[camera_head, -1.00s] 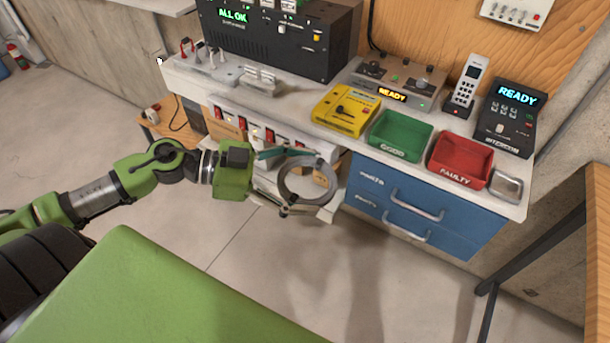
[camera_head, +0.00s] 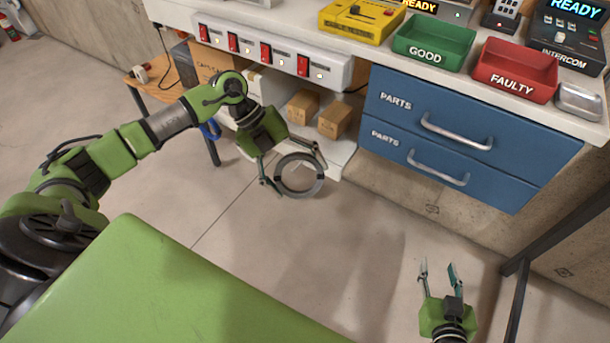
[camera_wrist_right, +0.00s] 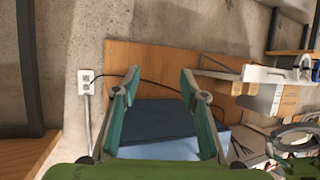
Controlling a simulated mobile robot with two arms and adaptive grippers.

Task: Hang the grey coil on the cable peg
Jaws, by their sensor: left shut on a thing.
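The grey coil (camera_head: 300,194) is a ring with dark bands, held in the air in front of the bench's lower shelf. My left gripper (camera_head: 296,175) is shut on it, with one finger at each side of the ring. My right gripper (camera_head: 438,267) is at the lower right, over the floor, open and empty. Its spread fingers also show in the right wrist view (camera_wrist_right: 160,75). A grey ring at that view's right edge (camera_wrist_right: 297,147) looks like the same coil. I cannot make out the cable peg in either view.
The bench has blue drawers (camera_head: 445,145), a green GOOD tray (camera_head: 432,57) and a red FAULTY tray (camera_head: 512,85). Cardboard boxes (camera_head: 335,118) stand on the lower shelf. A dark table leg (camera_head: 517,300) is at right. The floor between the arms is clear.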

